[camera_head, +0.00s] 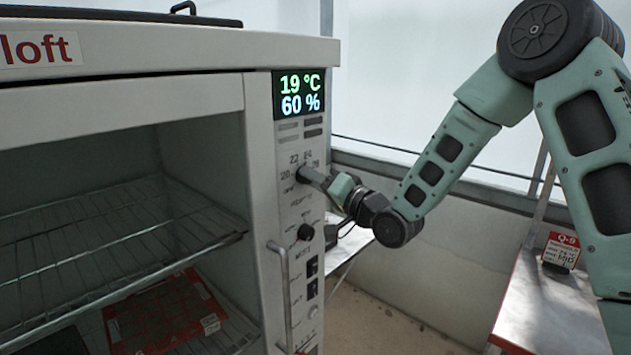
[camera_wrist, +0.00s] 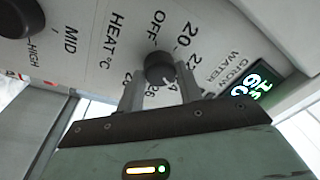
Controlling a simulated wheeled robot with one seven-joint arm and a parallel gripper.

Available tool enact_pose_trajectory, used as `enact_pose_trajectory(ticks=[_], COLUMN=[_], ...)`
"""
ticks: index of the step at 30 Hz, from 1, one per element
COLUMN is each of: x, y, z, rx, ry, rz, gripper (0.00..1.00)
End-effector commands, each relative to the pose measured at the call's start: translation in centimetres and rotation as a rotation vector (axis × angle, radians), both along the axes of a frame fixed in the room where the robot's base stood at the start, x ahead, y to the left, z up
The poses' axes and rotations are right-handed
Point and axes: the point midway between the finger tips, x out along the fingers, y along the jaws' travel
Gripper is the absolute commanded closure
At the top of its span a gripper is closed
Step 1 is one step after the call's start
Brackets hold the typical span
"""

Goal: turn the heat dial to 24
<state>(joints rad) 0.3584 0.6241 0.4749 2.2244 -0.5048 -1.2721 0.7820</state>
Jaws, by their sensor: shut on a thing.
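The heat dial (camera_wrist: 160,67) is a dark round knob on the cabinet's pale control panel. In the wrist view the marks OFF, 20 and 22 run around it, with 24 and 26 partly covered near my fingers. My gripper (camera_wrist: 160,84) is shut on the dial, one finger on each side. A small pale mark shows on the dial's lower right edge, towards the 24 side; its exact setting is hard to read. In the head view my gripper (camera_head: 306,175) reaches the panel from the right and hides the dial. The display (camera_head: 300,95) reads 19 °C and 60 %.
A second dark knob (camera_head: 305,232) sits below on the panel, with switches under it. A vertical door handle (camera_head: 284,295) stands out beside them. The open cabinet holds wire shelves (camera_head: 110,235) and a red tray (camera_head: 160,312). A bench (camera_head: 560,310) stands at right.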

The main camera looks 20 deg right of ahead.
Motion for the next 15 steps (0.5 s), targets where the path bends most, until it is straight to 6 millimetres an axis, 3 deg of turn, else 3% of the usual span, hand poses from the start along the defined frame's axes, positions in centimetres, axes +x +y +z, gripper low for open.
enact_pose_trajectory(ticks=[5,6,8,15], x=[-0.06,-0.06,-0.05,-0.02], y=[0.01,0.01,0.0,-0.01], z=[-0.17,-0.17,-0.15,-0.06], rx=[-0.001,-0.002,-0.001,-0.002], ry=[0.004,0.003,0.002,0.001], rz=[0.0,0.001,0.0,0.0], gripper=[0.87,0.56,0.43,0.43])
